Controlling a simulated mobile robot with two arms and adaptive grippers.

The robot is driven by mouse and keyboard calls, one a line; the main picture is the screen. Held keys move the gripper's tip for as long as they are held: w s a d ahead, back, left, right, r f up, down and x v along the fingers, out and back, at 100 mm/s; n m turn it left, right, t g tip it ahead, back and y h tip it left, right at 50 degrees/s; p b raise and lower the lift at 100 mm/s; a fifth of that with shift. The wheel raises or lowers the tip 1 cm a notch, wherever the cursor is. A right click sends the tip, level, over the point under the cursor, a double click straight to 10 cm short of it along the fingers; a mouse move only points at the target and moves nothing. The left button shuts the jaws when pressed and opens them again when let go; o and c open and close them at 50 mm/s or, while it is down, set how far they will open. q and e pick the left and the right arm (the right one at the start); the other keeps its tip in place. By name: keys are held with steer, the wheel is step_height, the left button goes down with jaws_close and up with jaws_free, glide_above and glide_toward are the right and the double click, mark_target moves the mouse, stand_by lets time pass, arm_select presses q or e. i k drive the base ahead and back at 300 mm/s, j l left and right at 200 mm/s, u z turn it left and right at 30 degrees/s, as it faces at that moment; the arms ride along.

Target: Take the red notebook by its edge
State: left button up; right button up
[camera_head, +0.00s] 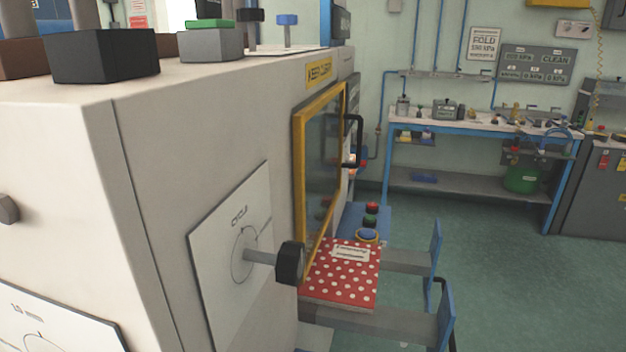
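A red notebook (340,285) with white dots and a pale label lies flat beside the large cream machine. It is on or over grey bars that end in blue upright plates. Its left side is partly hidden by a black knob and the machine's yellow-framed window. Its near and right edges show. Neither of my grippers is in view.
The cream machine (215,130) fills the left side, with a black knob (290,263) sticking out. Blue upright plates (433,255) stand right of the notebook. A blue panel with buttons (371,221) is behind it. Open green floor (520,285) lies to the right, before a workbench (470,124).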

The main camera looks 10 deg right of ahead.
mark_target(343, 275)
steer(key=l+z, duration=0.15)
steer(key=l, duration=0.55)
steer(key=i+l+z, duration=0.1)
steer(key=l, duration=0.65)
